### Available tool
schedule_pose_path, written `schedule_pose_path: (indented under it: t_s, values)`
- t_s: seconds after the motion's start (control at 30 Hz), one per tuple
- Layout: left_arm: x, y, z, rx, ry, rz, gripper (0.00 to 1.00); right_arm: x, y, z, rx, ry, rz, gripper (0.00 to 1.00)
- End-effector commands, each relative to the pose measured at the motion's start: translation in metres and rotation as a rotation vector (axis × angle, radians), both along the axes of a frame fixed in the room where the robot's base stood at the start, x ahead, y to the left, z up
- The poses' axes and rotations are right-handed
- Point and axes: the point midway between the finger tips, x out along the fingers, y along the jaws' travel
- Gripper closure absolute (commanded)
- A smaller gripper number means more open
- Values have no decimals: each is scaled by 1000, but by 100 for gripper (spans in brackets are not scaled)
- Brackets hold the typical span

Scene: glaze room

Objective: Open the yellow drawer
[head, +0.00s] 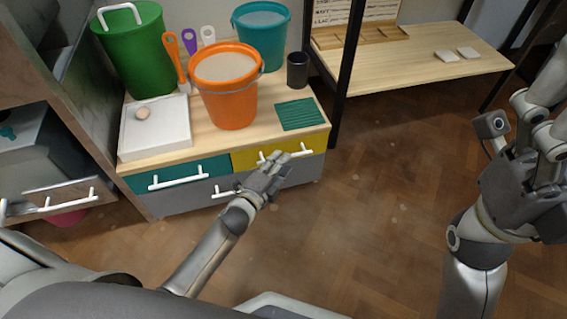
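The yellow drawer (244,159) is in the upper right of the low wooden cabinet, in the head view. It looks closed, its front level with the teal drawer (205,171) to its left. Its white bar handle (297,153) runs across the front, partly hidden by my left gripper. My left gripper (274,160) reaches up from below to the handle's left part. Whether its fingers touch the bar or close around it cannot be told. My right gripper (490,170) is at the right edge, away from the cabinet; its fingers are unclear.
On the cabinet top stand an orange bucket (230,110), a teal bucket (270,40), a green bin (140,60), a white tray (158,138), a black cup (298,70) and a green mat (300,114). A dark shelf post (346,70) stands right of it. The floor (370,220) in front is clear.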

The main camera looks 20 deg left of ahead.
Motion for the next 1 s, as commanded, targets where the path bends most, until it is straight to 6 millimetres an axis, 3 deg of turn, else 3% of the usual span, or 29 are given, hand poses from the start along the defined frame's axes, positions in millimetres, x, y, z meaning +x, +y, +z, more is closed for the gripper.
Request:
schedule_pose_path:
  t_s: [0.2,0.53,0.8,1.0]
  values:
    - [19,-4,-4,-1,0,0,68,-3,1,3,-1,-27,-1,25]
    - [22,-4,-3,-2,1,0,68,-3,1,5,-3,-29,-2,25]
    - [22,-4,-3,-2,1,0,100,-3,1,5,-2,-30,-2,25]
    - [22,-4,-3,-2,1,0,100,-3,1,5,-2,-30,-1,25]
